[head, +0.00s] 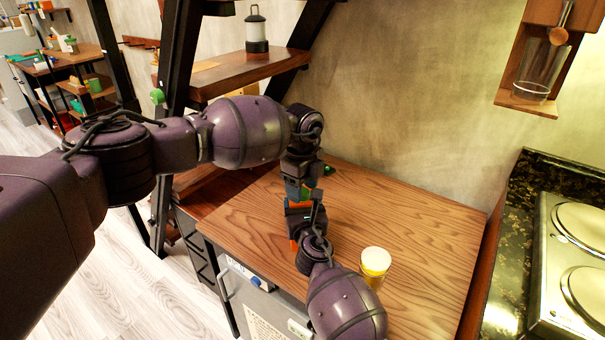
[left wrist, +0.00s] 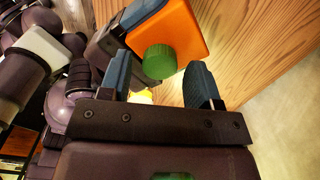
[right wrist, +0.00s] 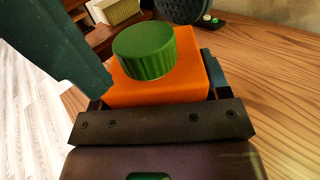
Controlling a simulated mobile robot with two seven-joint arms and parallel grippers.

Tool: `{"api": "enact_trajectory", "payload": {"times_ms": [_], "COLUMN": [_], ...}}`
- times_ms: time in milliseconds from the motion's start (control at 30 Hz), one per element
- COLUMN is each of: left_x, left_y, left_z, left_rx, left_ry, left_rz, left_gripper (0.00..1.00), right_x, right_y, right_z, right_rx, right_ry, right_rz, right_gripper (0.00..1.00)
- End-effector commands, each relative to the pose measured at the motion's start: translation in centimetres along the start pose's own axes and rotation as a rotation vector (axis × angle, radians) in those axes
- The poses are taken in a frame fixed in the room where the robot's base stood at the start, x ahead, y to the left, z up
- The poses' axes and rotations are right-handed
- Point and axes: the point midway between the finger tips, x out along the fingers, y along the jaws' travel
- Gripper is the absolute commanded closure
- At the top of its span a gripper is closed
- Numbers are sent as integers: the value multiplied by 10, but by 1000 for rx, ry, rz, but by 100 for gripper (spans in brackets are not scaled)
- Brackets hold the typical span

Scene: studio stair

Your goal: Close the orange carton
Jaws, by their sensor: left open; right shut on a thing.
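The orange carton (right wrist: 195,75) is held between the fingers of my right gripper (right wrist: 150,90), above the wooden counter. In the head view the arms mostly hide the carton (head: 294,245). A round green cap (right wrist: 143,52) sits on the carton's top face; I cannot tell how tightly. In the left wrist view the green cap (left wrist: 160,62) lies just ahead of the gap between the open fingers of my left gripper (left wrist: 162,85), which appear empty. In the head view my left gripper (head: 300,187) is close to my right gripper (head: 299,212).
A yellow glass with a white top (head: 375,262) stands on the wooden counter (head: 430,235), beside my right forearm. A small dark item with green spots (right wrist: 208,20) lies at the back. A hob (head: 575,255) is at right. The counter's right side is clear.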

Motion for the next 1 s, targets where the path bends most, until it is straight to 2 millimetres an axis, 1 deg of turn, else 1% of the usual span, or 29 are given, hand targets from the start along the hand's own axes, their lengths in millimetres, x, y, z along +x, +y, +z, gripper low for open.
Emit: {"api": "enact_trajectory", "payload": {"times_ms": [100, 367, 400, 467, 700, 867, 1000], "left_x": [8, 9, 9, 9, 8, 8, 8], "left_y": [0, 0, 0, 0, 0, 0, 0], "left_z": [-1, 0, 0, 0, 0, 0, 0], "left_rx": [1, 1, 1, 1, 0, 18, 139], "left_ry": [1, 0, 0, 0, 0, 0, 0], "left_rz": [0, 0, 0, 0, 0, 0, 0], "left_gripper": [43, 43, 46, 55, 92, 92, 92], "right_x": [0, 0, 0, 0, 0, 0, 0], "right_y": [0, 0, 0, 0, 0, 0, 0], "right_z": [0, 0, 0, 0, 0, 0, 0], "right_rx": [0, 0, 0, 0, 0, 0, 0], "right_ry": [0, 0, 0, 0, 0, 0, 0], "right_rz": [0, 0, 0, 0, 0, 0, 0], "right_gripper": [97, 97, 97, 97, 97, 97, 97]}}
